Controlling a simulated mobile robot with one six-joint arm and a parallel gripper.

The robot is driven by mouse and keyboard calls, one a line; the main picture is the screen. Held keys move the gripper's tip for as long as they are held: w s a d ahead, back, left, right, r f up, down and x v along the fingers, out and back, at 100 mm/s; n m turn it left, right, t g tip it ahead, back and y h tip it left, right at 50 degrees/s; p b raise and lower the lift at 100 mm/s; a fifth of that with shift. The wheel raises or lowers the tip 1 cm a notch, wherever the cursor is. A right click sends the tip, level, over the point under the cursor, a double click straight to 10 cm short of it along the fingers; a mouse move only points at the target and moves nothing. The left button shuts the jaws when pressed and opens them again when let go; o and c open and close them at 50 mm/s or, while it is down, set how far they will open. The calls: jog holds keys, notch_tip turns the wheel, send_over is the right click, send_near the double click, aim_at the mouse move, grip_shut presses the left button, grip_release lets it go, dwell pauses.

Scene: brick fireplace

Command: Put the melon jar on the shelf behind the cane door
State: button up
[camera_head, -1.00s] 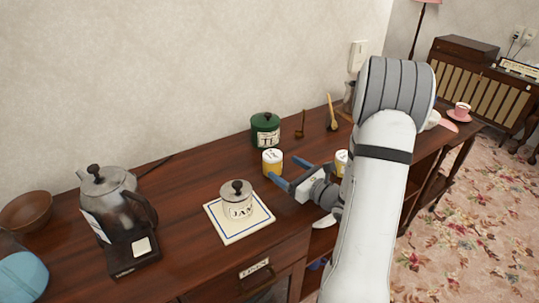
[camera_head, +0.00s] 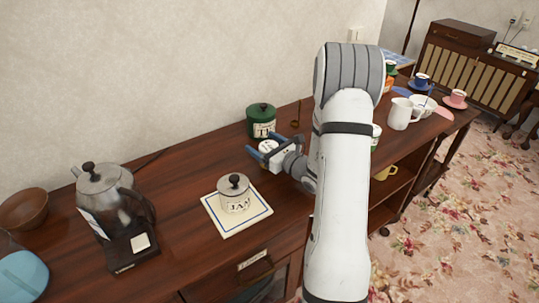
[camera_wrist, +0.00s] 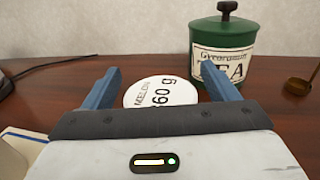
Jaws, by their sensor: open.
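The melon jar (camera_head: 268,146) stands on the wooden sideboard in front of the green tea tin (camera_head: 261,121). In the wrist view its white lid (camera_wrist: 160,92), printed "MELON" and "360 g", lies between my two blue fingers. My gripper (camera_head: 262,149) is open around the jar, and it also shows in the wrist view (camera_wrist: 161,78). Gaps show on both sides of the lid. The jar's body is mostly hidden by my gripper. I cannot make out a cane door; a dark front shows only partly below the labelled drawer (camera_head: 262,270).
A jam jar (camera_head: 234,192) on a white mat (camera_head: 242,221) stands left of my gripper. A kettle (camera_head: 112,200) and brown bowl (camera_head: 25,208) are farther left. The tea tin is close behind. Cups and a white jug (camera_head: 402,114) stand at the right, above open shelves.

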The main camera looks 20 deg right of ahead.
jog(key=shift+c, duration=0.4)
jog(key=c, duration=1.2)
jog(key=shift+c, duration=0.7)
jog(key=shift+r, duration=0.2)
